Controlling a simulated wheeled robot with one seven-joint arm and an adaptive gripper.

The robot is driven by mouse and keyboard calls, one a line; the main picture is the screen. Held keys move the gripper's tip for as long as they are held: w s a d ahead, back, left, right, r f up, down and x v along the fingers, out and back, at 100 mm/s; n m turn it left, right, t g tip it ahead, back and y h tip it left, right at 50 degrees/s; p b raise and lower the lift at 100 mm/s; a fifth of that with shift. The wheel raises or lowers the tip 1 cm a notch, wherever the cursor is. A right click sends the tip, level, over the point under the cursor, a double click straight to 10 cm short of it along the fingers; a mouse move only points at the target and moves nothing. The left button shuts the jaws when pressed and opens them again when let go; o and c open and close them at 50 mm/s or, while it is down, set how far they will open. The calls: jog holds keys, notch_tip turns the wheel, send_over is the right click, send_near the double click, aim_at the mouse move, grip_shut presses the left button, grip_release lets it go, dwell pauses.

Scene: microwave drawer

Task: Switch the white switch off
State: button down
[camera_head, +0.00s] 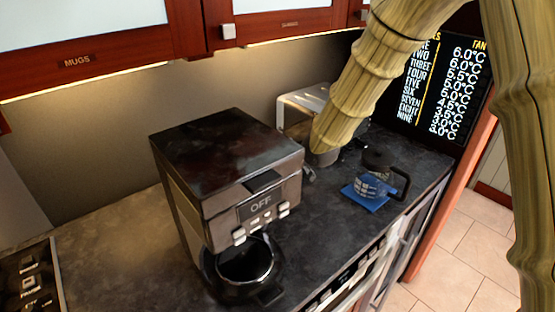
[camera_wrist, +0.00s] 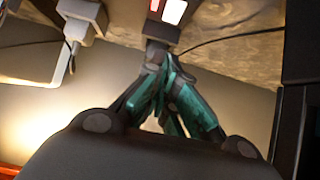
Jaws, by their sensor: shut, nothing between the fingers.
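In the wrist view, a dark strip at the top edge carries a small white switch (camera_wrist: 154,5) and, beside it, a red lit one (camera_wrist: 174,11). The white switch is partly cut off by the frame, and its on or off position cannot be told. My gripper (camera_wrist: 160,52) has teal and dark fingers, shut and empty. Its tips appear just below the strip in the picture; whether they touch it is unclear.
A white plug (camera_wrist: 76,32) with a cord is left of the fingers. A dark cable runs right of the strip. In the head view, a coffee machine (camera_head: 225,165), a metallic appliance (camera_head: 302,101) and a glass pot (camera_head: 375,183) on a blue mat (camera_head: 356,202) stand on the counter.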

jog(key=p+x, duration=0.1)
jog(key=x, duration=0.4)
jog(key=shift+w+a, duration=0.1)
jog(key=shift+a, duration=0.05)
notch_tip(320, 180, down, 2)
jog(key=shift+f+p, duration=0.1)
jog(key=shift+p, duration=0.4)
jog(key=shift+w+f, duration=0.15)
jog(key=shift+f, duration=0.75)
jog(key=shift+r+p, duration=0.1)
jog(key=shift+p, duration=0.5)
